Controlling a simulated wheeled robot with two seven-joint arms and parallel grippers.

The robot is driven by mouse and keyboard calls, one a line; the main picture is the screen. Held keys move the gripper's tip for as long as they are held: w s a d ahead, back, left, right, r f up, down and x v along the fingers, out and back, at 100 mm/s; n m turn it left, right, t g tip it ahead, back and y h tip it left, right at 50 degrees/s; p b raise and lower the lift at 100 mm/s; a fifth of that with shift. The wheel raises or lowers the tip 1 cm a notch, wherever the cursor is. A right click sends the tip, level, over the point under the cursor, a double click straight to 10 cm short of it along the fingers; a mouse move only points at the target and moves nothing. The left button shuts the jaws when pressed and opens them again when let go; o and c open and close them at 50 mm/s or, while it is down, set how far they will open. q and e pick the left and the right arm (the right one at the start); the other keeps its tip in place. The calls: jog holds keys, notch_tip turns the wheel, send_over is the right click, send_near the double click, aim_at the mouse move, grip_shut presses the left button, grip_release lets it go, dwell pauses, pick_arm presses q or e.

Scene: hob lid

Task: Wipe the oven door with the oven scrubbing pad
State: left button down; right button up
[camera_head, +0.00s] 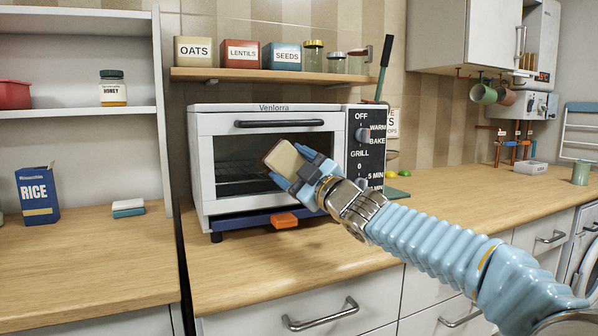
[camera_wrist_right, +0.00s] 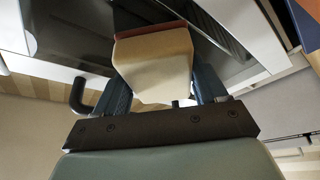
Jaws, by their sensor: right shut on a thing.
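The white oven (camera_head: 213,122) stands on the wooden counter with its door (camera_head: 230,155) closed. The door has a dark glass window and a black bar handle (camera_head: 280,124) along its top. My right gripper (camera_head: 293,172) is shut on a cream pad with a reddish-brown face (camera_head: 284,158), held in front of the window's right half. In the right wrist view the pad (camera_wrist_right: 153,62) sits between the two fingers, its brown face toward the dark glass. I cannot tell whether it touches the glass. My left gripper is not in view.
A blue and white sponge (camera_head: 128,208) and a rice box (camera_head: 37,195) are on the left counter. A shelf (camera_head: 270,76) with tins and jars hangs above. The counter right of the oven is largely clear.

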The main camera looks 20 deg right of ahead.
aim_at(276, 169)
jog(key=shift+a+f+b, duration=0.25)
jog(key=shift+a+b, duration=0.85)
jog(key=shift+a, duration=0.15)
jog(key=shift+a+r+b, duration=0.15)
jog(key=shift+a+b, duration=0.2)
jog(key=shift+a, duration=0.3)
jog(key=shift+s+a+f+b, duration=0.1)
jog(key=shift+a+f+b, duration=0.15)
jog(key=shift+a+b, duration=0.9)
jog(key=shift+a+r+b, duration=0.1)
jog(key=shift+a+b, duration=0.4)
jog(key=shift+b, duration=0.25)
jog(key=shift+a+r, duration=0.15)
jog(key=shift+a, duration=0.1)
jog(key=s+b, duration=0.1)
jog(key=s, duration=0.5)
jog(key=shift+d+b, duration=0.15)
jog(key=shift+b, duration=0.15)
